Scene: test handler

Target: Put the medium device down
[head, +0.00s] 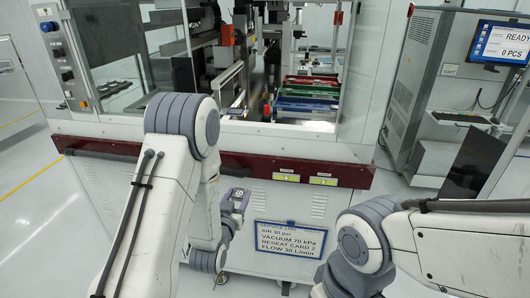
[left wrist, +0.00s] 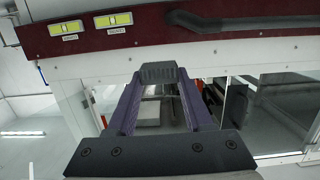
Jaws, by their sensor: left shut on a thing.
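My left gripper (head: 235,203) hangs low in front of the machine's white cabinet, left of the printed sign. In the left wrist view its two purple fingers (left wrist: 158,88) close on a small dark grey ridged block (left wrist: 158,71), which I take to be the medium device. The block is held at the fingertips, clear of any surface. In the head view it is small and hard to tell from the fingers. My right arm comes in at the lower right, and its gripper is outside both views.
The machine's dark red rail (head: 290,168) runs across above the gripper. Behind it, the open bay holds red, green and blue trays (head: 305,92). A sign (head: 289,240) hangs on the cabinet front. A monitor (head: 500,43) reads READY, 0 PCS. Floor at left is clear.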

